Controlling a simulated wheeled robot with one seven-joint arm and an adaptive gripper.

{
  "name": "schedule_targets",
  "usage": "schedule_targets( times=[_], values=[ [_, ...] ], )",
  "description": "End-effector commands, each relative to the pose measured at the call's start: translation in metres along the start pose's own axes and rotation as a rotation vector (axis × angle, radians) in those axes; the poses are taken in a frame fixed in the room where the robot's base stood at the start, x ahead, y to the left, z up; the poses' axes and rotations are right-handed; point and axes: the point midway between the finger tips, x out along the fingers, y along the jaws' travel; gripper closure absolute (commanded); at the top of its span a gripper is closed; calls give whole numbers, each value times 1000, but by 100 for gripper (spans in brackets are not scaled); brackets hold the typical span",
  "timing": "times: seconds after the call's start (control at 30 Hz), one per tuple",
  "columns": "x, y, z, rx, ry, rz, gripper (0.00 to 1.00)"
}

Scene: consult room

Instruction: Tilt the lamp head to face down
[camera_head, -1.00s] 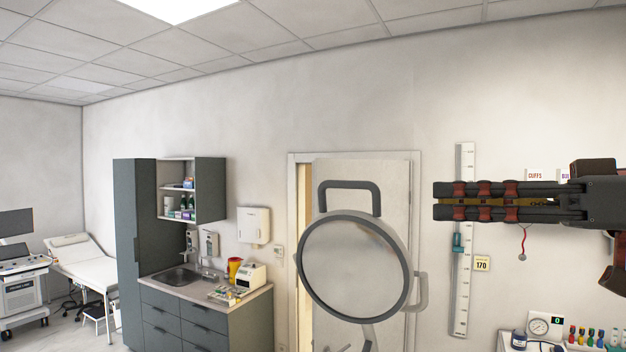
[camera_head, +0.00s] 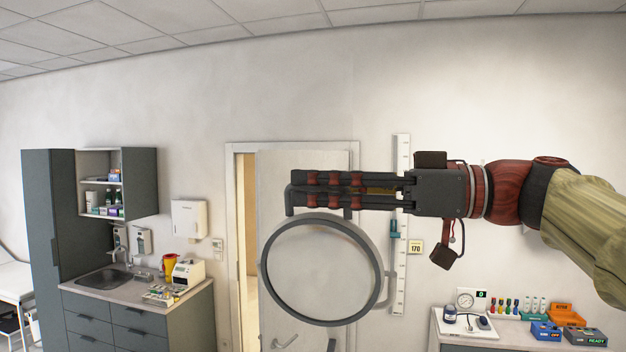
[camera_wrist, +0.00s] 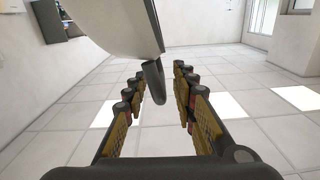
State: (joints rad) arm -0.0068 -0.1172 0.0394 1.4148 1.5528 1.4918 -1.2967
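The lamp head (camera_head: 322,272) is a round pale disc with a dark rim, standing nearly upright with its face toward the head camera. It has a dark loop handle (camera_head: 290,208) on top, mostly covered by my fingers, and another loop at its right side. My gripper (camera_head: 293,186) lies level across the top handle, coming from the right. In the wrist view my gripper (camera_wrist: 158,74) is open, with the fingers apart. A dark bar of the handle (camera_wrist: 153,82) hangs between the fingertips, nearer the left finger. I cannot tell whether it touches. The pale lamp shell (camera_wrist: 115,25) fills the upper left.
Behind the lamp is a door (camera_head: 240,200) standing ajar. A height scale (camera_head: 402,260) is on the wall behind my gripper. A counter with a sink (camera_head: 112,280) is at the left, and a worktop with small devices (camera_head: 440,318) at lower right. The floor beyond the fingers is clear.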

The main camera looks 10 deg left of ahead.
Motion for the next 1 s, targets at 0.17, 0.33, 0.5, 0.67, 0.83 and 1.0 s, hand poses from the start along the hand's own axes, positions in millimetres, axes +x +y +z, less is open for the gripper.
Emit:
schedule_targets(
  times=[0.17,0.33,0.5,0.67,0.83,1.0],
  values=[
    [7,0,0,0,-1,0,73],
    [7,0,1,0,-1,1,73],
    [7,0,1,1,-1,1,80],
    [7,0,1,1,-1,1,89],
    [7,0,0,1,-1,0,98],
    [7,0,0,1,-1,1,100]
  ],
)
